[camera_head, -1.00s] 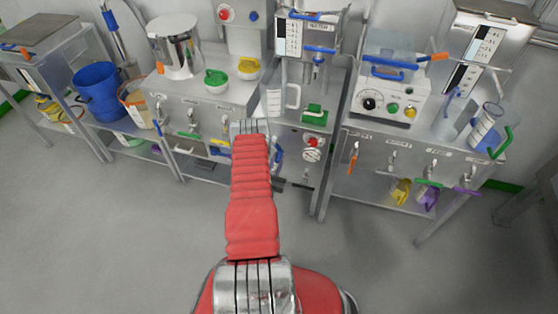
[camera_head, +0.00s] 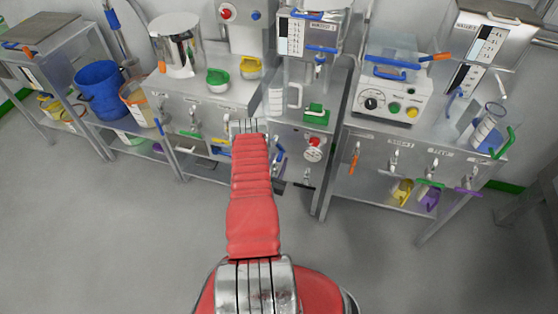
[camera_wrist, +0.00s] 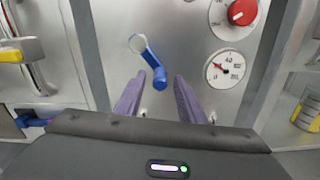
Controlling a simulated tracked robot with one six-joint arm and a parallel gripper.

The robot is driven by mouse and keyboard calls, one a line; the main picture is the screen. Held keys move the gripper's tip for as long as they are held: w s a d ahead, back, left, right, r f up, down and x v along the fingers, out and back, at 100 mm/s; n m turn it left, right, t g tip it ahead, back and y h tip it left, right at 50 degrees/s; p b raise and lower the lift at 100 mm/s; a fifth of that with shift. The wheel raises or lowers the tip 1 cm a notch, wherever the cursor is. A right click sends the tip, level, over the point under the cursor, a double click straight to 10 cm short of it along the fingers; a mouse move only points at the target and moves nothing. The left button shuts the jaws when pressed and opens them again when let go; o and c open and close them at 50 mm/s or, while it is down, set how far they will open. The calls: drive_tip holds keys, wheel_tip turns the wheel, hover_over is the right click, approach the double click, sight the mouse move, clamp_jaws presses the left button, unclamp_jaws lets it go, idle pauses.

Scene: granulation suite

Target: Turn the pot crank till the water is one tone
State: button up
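A crank with a pale round hub and a blue arm and knob (camera_wrist: 151,62) is on the steel panel in the wrist view. My gripper (camera_wrist: 161,80) is open, its two purple fingers on either side of the blue knob's lower end as seen from the wrist. I cannot tell whether they touch it or stop short. In the head view the crank's blue part (camera_head: 279,156) shows just right of my red arm, which hides my fingers. I cannot make out the water's tone inside the pot.
A red knob (camera_wrist: 242,12) and a dial gauge (camera_wrist: 225,69) sit right of the crank. A blue bucket (camera_head: 100,92) is further left. The floor in front is clear.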

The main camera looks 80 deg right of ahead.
drive_tip(key=a, duration=1.2)
drive_tip(key=shift+w+a, duration=0.15)
drive_tip(key=shift+a, duration=0.1)
drive_tip(key=shift+w+d, duration=0.1)
